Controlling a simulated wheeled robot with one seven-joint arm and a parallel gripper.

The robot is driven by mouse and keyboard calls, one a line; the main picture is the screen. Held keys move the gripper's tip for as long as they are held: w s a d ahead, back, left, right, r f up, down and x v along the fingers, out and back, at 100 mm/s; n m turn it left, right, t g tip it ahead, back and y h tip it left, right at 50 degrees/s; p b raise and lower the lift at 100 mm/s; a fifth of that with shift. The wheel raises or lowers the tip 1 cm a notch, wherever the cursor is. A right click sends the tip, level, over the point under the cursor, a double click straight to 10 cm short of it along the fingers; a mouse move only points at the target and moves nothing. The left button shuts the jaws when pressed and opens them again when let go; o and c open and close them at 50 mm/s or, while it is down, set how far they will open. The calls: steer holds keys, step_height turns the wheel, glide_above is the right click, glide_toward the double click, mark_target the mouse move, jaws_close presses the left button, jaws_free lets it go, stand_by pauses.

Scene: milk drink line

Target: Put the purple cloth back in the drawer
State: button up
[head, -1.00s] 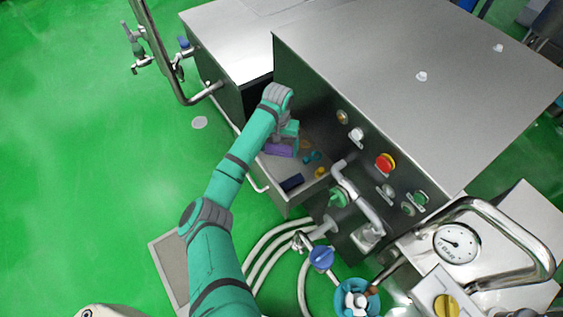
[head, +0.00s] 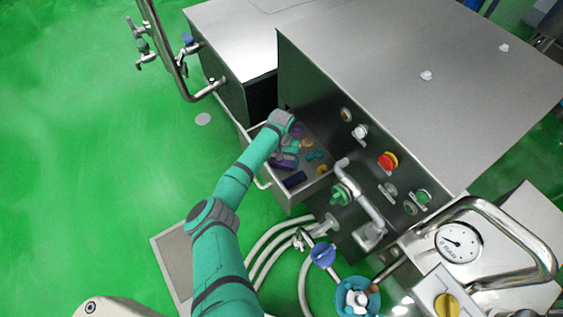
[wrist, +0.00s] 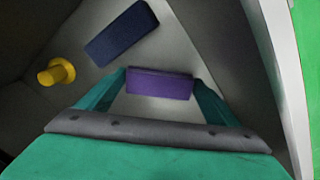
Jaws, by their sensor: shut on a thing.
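The purple cloth (wrist: 160,83) is a small folded block. It sits between my gripper's fingers (wrist: 162,90) in the wrist view, and the gripper is shut on it. In the head view the cloth (head: 284,163) shows just below my gripper (head: 288,154), inside the open drawer (head: 304,194). The drawer is grey metal and pulled out from the steel cabinet. I cannot tell whether the cloth touches the drawer floor.
A dark blue block (wrist: 122,33) and a yellow knobbed piece (wrist: 56,72) lie in the drawer near the cloth. Several small coloured items (head: 310,155) lie to its right. The control panel (head: 375,150) with a red button and a bent pipe (head: 362,198) stand close on the right.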

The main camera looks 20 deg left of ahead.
mark_target(282, 163)
steer(key=shift+w+f, duration=0.1)
steer(key=shift+f, duration=0.05)
steer(key=o, duration=0.9)
steer(key=shift+d, duration=0.25)
steer(key=shift+a, duration=0.3)
steer(key=shift+s+a+r, duration=0.15)
steer(key=shift+s+r, duration=0.05)
steer(key=shift+r, duration=0.1)
step_height(282, 163, up, 12)
steer(key=shift+f, duration=0.1)
steer(key=shift+w+d, duration=0.1)
steer(key=shift+d, duration=0.15)
